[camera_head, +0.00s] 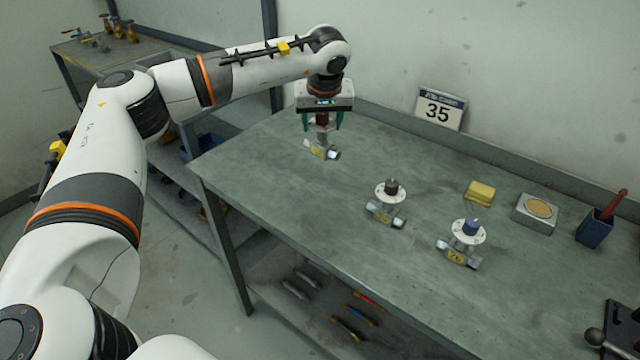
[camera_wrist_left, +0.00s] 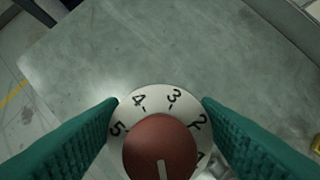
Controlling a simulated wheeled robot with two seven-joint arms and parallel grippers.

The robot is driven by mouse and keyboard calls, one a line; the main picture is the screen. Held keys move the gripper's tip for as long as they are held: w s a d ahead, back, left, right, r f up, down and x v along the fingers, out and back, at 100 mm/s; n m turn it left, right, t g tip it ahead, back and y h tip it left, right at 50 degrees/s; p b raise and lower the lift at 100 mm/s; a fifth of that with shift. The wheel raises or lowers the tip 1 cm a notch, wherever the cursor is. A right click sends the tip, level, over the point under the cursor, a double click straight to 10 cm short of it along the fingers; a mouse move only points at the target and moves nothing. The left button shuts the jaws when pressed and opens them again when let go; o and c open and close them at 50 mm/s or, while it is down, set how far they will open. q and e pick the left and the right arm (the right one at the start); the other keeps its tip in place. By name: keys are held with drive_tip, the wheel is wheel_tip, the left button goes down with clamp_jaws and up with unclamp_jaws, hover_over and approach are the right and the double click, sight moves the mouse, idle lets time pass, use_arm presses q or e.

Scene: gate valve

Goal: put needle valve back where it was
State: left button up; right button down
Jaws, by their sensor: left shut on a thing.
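A needle valve (camera_head: 322,150) with a silver body and a yellow tag is at the back left of the workbench (camera_head: 270,165), under my left gripper (camera_head: 322,122). The gripper points down and is shut on this valve. In the left wrist view the valve's red knob (camera_wrist_left: 160,148) and numbered white dial (camera_wrist_left: 150,98) sit between the green fingers. I cannot tell whether the valve's base touches the bench.
A sign reading 35 (camera_head: 440,109) leans at the back wall. A yellow block (camera_head: 480,192), a grey box with a round tan top (camera_head: 535,212) and a blue cup (camera_head: 594,228) stand at the right. Tools lie on the shelf below. The bench's front left is clear.

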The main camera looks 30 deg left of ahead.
sight(319, 139)
use_arm(q)
drive_tip(key=f, duration=0.5)
drive_tip(key=shift+w+a+f+p, duration=0.15)
drive_tip(key=shift+a+p, duration=0.25)
wheel_tip(319, 139, down, 4)
drive_tip(key=shift+d+f+p, duration=0.1)
drive_tip(key=shift+p, duration=0.2)
drive_tip(key=shift+f, duration=0.15)
drive_tip(key=shift+f, duration=0.1)
drive_tip(key=o, duration=1.7)
